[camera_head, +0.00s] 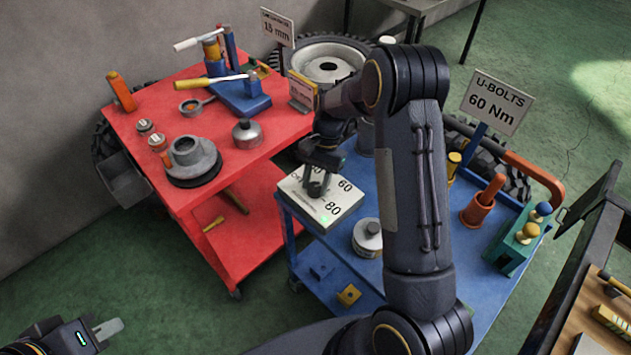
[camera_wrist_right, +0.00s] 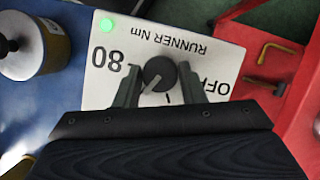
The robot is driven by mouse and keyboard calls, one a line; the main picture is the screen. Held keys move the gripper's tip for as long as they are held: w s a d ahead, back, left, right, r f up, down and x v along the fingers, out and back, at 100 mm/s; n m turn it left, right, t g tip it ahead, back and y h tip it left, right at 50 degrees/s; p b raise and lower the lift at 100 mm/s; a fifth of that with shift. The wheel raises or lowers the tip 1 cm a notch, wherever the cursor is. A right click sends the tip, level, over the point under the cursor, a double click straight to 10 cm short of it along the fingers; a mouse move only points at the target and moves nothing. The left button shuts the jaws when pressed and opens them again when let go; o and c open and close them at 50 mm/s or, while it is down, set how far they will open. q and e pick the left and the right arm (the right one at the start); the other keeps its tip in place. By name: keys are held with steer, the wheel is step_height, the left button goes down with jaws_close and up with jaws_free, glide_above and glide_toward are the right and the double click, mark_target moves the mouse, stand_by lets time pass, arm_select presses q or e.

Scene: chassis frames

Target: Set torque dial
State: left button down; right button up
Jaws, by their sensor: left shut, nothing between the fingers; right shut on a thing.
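The torque box (camera_head: 309,212) is a pale slab on the blue cart. Its face shows 60, 80 and a lit green lamp. In the right wrist view the face (camera_wrist_right: 215,55) reads 80, OFF and "RUNNER Nm", upside down. The dark round dial (camera_wrist_right: 159,73) has a light mark towards the picture's lower left; the 60 is hidden there. My right gripper (camera_head: 318,180) is over the box, its fingers (camera_wrist_right: 160,88) shut on the dial. The sign (camera_head: 498,102) reads "U-BOLTS 60 Nm". My left gripper (camera_head: 108,330) is shut and empty, low at the left, away from the carts.
The blue cart (camera_head: 345,240) also holds a lidded tin (camera_head: 367,238), an orange cup (camera_head: 478,208) and a green block with knobs (camera_head: 515,250). The red cart (camera_head: 262,170) stands to its left with tools. A wooden bench is at the lower right.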

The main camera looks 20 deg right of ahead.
steer(key=shift+m, duration=0.4)
steer(key=o, duration=1)
steer(key=v, duration=0.7)
steer(key=shift+d+r+b, duration=0.25)
steer(key=shift+r+b, duration=0.1)
